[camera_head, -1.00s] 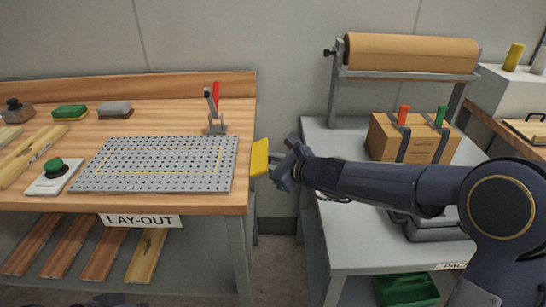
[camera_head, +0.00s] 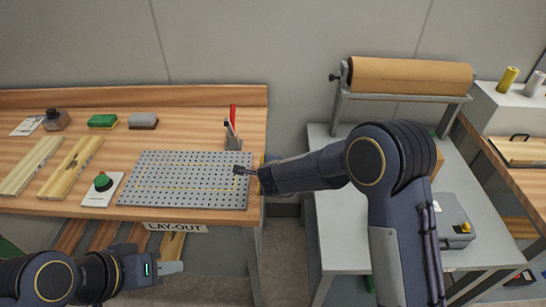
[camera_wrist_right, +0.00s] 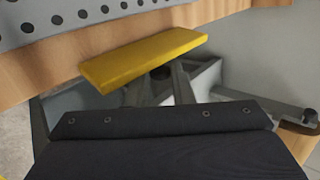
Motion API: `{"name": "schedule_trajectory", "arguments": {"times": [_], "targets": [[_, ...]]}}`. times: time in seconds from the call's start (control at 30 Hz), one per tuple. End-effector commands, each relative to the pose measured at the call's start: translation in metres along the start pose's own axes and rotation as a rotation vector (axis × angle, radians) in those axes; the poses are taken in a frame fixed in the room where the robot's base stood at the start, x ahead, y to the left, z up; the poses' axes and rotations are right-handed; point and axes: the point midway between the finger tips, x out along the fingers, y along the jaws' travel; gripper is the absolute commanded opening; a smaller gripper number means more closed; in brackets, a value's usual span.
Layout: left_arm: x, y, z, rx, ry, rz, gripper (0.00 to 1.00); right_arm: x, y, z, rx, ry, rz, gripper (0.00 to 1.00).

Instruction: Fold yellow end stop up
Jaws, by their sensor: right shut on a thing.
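The yellow end stop (camera_wrist_right: 140,57) is a flat yellow plate at the bench's right edge, seen large in the right wrist view. In the head view it is almost wholly hidden behind my right gripper (camera_head: 240,171). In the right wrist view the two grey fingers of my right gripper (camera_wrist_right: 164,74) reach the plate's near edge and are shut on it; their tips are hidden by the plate. My left gripper (camera_head: 170,267) is at the lower left of the head view, in front of the bench and empty. Its fingers overlap, so its opening cannot be told.
The perforated grey plate (camera_head: 190,185) lies on the wooden bench, with a red-handled clamp (camera_head: 232,130) at its back right corner. A grey table (camera_head: 345,235) stands right, across a gap.

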Motion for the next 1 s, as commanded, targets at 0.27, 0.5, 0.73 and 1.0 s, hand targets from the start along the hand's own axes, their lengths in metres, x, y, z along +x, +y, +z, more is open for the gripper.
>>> {"name": "schedule_trajectory", "arguments": {"times": [0.27, 0.5, 0.73, 1.0], "targets": [[-0.039, 0.018, -0.02, 0.0, -0.001, 0.0, 0.36, -0.004, -0.004, 0.011, -0.113, 0.11, -0.002, 0.0], [-0.046, 0.021, -0.023, 0.0, -0.001, 0.0, 0.36, -0.002, -0.002, 0.013, -0.157, 0.155, -0.002, 0.0], [-0.047, 0.022, -0.024, 0.0, -0.001, 0.0, 0.36, -0.001, -0.002, 0.013, -0.166, 0.165, -0.002, 0.0], [-0.047, 0.022, -0.024, 0.0, -0.001, 0.0, 0.36, -0.001, -0.001, 0.013, -0.165, 0.164, -0.002, 0.22]]}}
